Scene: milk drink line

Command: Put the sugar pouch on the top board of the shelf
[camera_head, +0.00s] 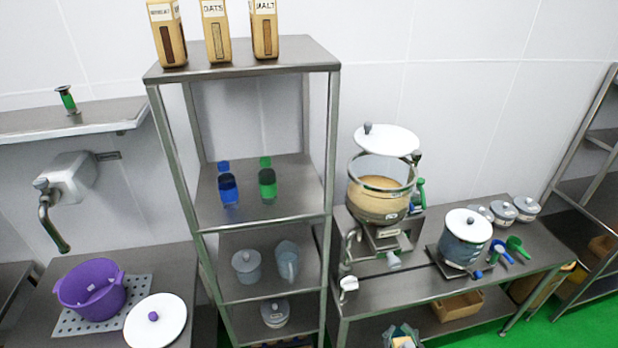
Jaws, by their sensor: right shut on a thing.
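The shelf is a tall steel rack in the middle of the view. Its top board (305,52) carries several brown pouches along its back and left, with bare steel to the right of the malt pouch (264,30). My right gripper (402,336) shows at the bottom edge, low in front of the bench and well below the top board. It is shut on a small pale tan thing, mostly hidden and cut off by the frame; this may be the sugar pouch, but no label can be read. My left gripper is not in view.
Lower shelf boards hold a blue bottle (228,188), a green bottle (267,185) and grey vessels. A bench (390,295) at right carries a large pot (380,200) and a lidded pot (465,238). A purple pot (92,288) stands at left.

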